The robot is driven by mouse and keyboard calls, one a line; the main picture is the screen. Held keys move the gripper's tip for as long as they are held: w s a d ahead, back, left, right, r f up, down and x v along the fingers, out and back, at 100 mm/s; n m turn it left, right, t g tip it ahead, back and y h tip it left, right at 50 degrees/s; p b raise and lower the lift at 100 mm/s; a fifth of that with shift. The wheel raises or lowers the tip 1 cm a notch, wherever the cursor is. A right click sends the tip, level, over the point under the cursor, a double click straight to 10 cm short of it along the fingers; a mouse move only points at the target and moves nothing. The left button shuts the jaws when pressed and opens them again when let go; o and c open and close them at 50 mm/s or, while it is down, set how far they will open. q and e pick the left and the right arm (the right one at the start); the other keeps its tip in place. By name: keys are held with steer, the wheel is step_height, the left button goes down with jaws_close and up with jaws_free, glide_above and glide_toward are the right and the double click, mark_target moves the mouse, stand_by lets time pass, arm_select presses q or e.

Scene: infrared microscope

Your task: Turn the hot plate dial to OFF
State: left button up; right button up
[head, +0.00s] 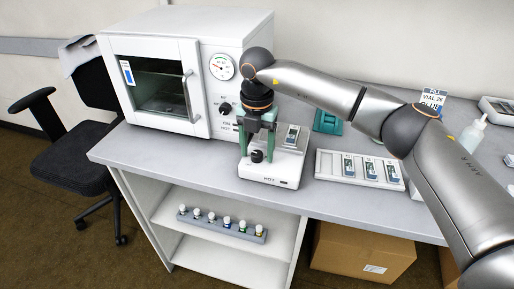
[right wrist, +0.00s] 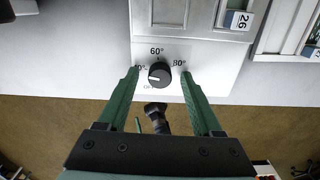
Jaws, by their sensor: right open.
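The hot plate (head: 287,167) is a white box near the table's front edge, with HOT on its front. Its black dial (head: 257,156) also shows in the right wrist view (right wrist: 159,74), with 60° above it, 80° to its right and a partly hidden mark to its left. A white mark on the dial points left, toward the faint small lettering at lower left. My right gripper (head: 257,147) points down over the dial. Its green fingers are open, one on each side of the dial, with gaps visible in the right wrist view. My left gripper is out of view.
A slide (head: 292,135) lies on the hot plate top. A tray (head: 330,165) of slides lies to the right. A rack of vials (head: 220,226) sits on the shelf below.

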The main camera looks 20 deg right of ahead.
steer(key=shift+c, duration=0.4)
jaws_close()
steer(key=shift+n, duration=0.3)
steer(key=n, duration=0.6)
steer(key=shift+r, duration=0.1)
steer(key=n, duration=0.7)
stand_by(0.7)
steer(key=shift+o, duration=0.4)
jaws_free()
